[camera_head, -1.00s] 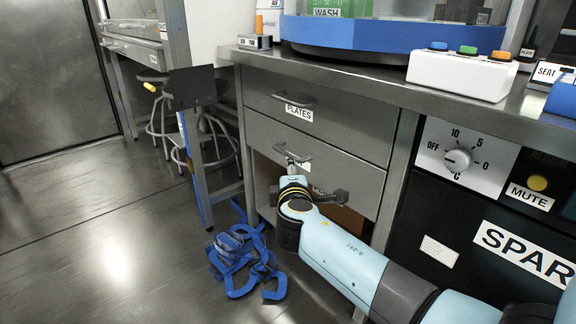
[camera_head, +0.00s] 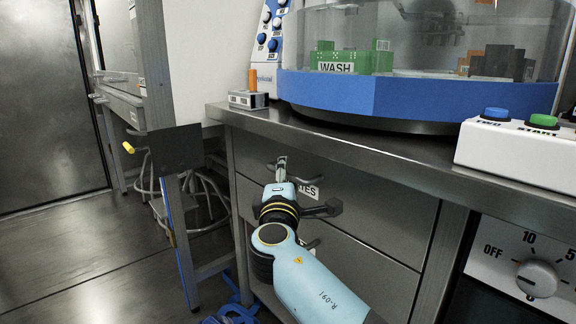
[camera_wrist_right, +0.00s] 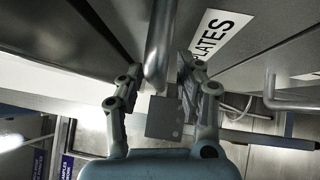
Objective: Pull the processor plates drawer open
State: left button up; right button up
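The plates drawer (camera_head: 375,205) is the upper grey drawer under the bench, and its front looks flush with the cabinet. Its label (camera_head: 308,191) is partly covered by my right gripper; the label reads PLATES in the right wrist view (camera_wrist_right: 219,35). My right gripper (camera_head: 281,168) is at the drawer's bar handle. In the right wrist view, the fingers (camera_wrist_right: 159,88) are open on either side of the handle (camera_wrist_right: 161,45), with visible gaps. My left gripper is not in view.
A second drawer (camera_head: 345,270) with its own handle lies below, partly behind my right arm. The bench edge (camera_head: 400,165) overhangs the drawers. A stand with a dark plate (camera_head: 176,149) and stools are at left. Blue straps (camera_head: 232,314) lie on the floor.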

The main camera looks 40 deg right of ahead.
grip_shut()
dwell(0.3)
dwell(0.3)
